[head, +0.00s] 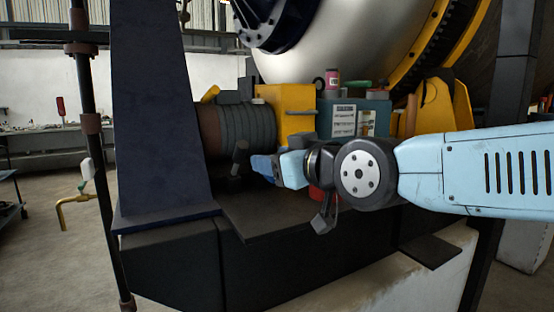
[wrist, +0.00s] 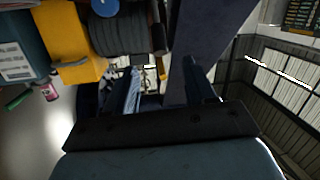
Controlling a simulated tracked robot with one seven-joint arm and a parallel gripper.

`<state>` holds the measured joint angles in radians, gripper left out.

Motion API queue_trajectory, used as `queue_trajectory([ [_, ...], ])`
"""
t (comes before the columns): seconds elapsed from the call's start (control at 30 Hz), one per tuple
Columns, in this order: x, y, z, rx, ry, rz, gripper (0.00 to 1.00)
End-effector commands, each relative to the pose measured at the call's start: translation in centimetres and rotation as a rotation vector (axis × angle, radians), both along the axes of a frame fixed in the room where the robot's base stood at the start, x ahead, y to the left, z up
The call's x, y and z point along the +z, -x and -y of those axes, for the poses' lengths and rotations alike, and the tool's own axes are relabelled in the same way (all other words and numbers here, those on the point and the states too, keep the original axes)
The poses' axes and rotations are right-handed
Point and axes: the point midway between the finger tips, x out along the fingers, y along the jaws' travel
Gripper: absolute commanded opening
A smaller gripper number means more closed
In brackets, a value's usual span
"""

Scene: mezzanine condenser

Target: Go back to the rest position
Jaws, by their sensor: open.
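My light-blue arm reaches in from the right in the head view, above the dark ledge. My gripper (head: 246,163) is at its end, pointing left in front of the ribbed dark cylinder (head: 245,128). It is open, and I see nothing held in it. Its fingers are small and dark against the cylinder, so their exact gap is hard to see. In the wrist view a dark bar and a teal surface of my own fill the bottom. The task names no separate object.
A yellow box (head: 287,110), a teal box (head: 342,117) and a pink-labelled can (head: 332,79) stand close behind my arm. A dark blue column (head: 160,110) stands left of my gripper. A dark ledge (head: 280,218) lies below. A thin black pole (head: 92,150) stands farther left.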

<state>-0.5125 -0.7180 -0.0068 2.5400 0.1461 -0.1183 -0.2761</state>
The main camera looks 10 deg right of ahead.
Motion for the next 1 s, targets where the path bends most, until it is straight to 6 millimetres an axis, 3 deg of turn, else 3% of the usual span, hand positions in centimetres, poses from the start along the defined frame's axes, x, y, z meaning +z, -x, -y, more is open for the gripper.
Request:
queue_trajectory([
  [0.33, -0.1, -0.1, 0.2, -0.005, 0.002, -0.007, 0.55],
  [0.47, -1.4, -0.3, 1.4, -0.037, 0.025, -0.075, 0.55],
  [0.73, -7.2, 0.5, 7.8, -0.216, 0.102, -0.427, 0.55],
  [1.0, -11.7, 4.7, 14.1, -0.431, 0.126, -0.79, 0.55],
])
